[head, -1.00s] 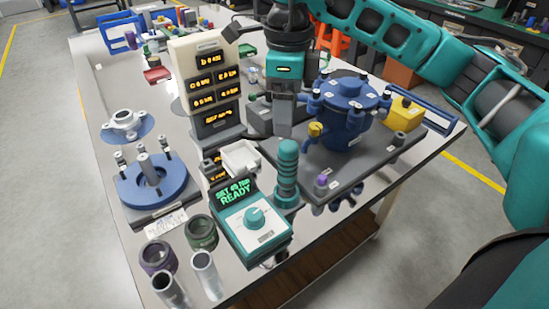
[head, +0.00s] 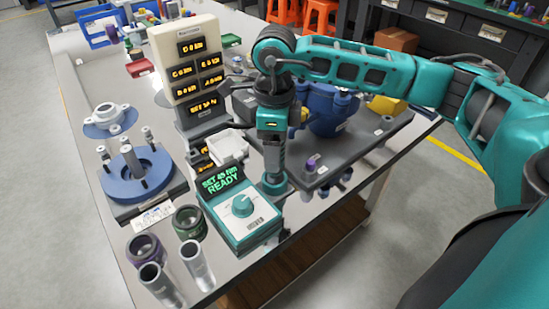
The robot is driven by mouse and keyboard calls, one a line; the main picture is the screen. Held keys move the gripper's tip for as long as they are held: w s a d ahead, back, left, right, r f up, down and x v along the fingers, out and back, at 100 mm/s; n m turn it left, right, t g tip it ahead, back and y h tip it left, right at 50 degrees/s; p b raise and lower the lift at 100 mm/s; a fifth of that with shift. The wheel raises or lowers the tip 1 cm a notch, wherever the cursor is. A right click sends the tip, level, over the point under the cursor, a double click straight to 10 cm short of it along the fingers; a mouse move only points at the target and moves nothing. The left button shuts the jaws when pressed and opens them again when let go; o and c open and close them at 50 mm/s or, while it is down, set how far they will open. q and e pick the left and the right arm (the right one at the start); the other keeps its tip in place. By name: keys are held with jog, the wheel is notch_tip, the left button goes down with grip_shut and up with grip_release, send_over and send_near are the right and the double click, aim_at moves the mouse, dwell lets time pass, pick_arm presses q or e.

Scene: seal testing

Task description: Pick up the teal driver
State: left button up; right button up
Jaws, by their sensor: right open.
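The teal driver (head: 276,184) stands upright at the right side of the teal controller box (head: 241,212). Only its round teal foot shows clearly; my right gripper hides its upper part in the head view. My right gripper (head: 273,168) points down from above, directly over the driver, with its fingers around or just in front of the handle; I cannot tell whether they touch it. The right gripper is open. My left gripper is not in view.
The controller screen (head: 221,180) reads "SET 45 Nm READY". A white tray (head: 226,147) is close left of the gripper. A blue flanged vessel (head: 331,112) on a dark plate (head: 367,150) stands behind right. Metal tubes and rings stand at the front left.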

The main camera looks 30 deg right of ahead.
jog(key=shift+f, duration=0.1)
jog(key=shift+c, duration=0.3)
jog(key=c, duration=1.2)
